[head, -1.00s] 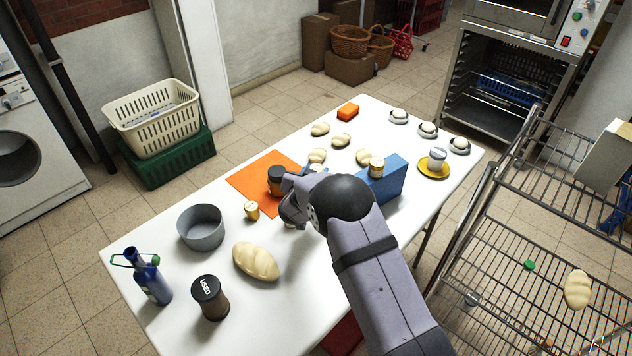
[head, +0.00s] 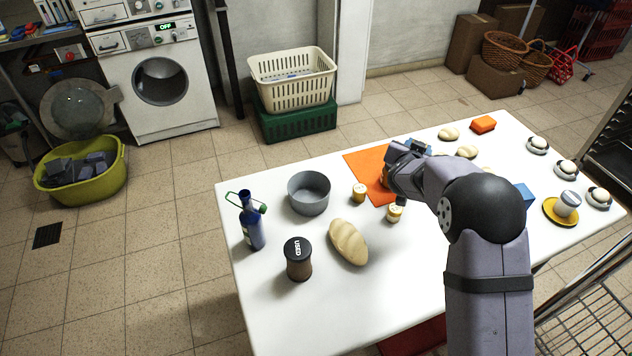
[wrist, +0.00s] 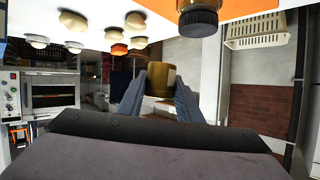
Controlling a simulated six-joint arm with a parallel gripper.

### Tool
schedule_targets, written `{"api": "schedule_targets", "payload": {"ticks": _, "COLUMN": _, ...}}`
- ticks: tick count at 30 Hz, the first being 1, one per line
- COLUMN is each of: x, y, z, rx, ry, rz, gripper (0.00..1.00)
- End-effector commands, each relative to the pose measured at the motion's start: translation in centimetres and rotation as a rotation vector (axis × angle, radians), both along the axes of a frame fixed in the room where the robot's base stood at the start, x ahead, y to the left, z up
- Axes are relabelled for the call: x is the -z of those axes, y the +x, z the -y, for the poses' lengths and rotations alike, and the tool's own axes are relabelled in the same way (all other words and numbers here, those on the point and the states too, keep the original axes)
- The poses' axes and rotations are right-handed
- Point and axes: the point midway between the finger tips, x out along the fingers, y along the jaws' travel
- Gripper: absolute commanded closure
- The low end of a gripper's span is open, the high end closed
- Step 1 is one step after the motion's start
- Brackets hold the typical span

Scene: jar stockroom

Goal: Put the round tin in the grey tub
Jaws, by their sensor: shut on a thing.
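The round tin (wrist: 161,82) is a gold cylinder between the two blue-grey fingers of my gripper (wrist: 160,90) in the wrist view. My gripper is shut on it and holds it level with the fingertips, clear of the white table. In the head view my gripper (head: 418,148) is over the orange mat, pointing away, and its own wrist hides most of the tin. The grey tub (head: 309,205) is round, open and upright on the table, left of my gripper. I see nothing inside it.
An orange jar with a black lid (wrist: 198,20) stands close by my gripper. Small yellow jars (head: 359,194) (head: 396,213) stand between the tub and my arm. A bread loaf (head: 348,242), a dark USED jar (head: 299,262) and a blue bottle (head: 252,228) surround the tub's near side.

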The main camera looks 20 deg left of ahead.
Motion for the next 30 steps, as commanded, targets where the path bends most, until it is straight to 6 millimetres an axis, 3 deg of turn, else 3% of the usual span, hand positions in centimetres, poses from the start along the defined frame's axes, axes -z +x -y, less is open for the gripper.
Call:
{"api": "schedule_targets", "payload": {"ticks": 1, "x": -1.4, "y": -0.4, "z": -1.9, "rx": -0.066, "ry": -0.004, "rz": 0.001, "gripper": 0.90}}
{"api": "schedule_targets", "payload": {"ticks": 3, "x": -2.4, "y": -1.2, "z": -4.3, "rx": -0.155, "ry": -0.012, "rz": -0.003, "gripper": 0.90}}
{"api": "schedule_targets", "payload": {"ticks": 9, "x": -3.9, "y": -3.7, "z": -9.5, "rx": -0.353, "ry": -0.029, "rz": -0.011, "gripper": 0.90}}
{"api": "schedule_targets", "payload": {"ticks": 21, "x": -5.2, "y": -9.6, "z": -16.4, "rx": -0.660, "ry": -0.058, "rz": -0.013, "gripper": 0.90}}
{"api": "schedule_targets", "payload": {"ticks": 30, "x": -5.2, "y": -14.6, "z": -19.7, "rx": -0.853, "ry": -0.079, "rz": -0.009, "gripper": 0.90}}
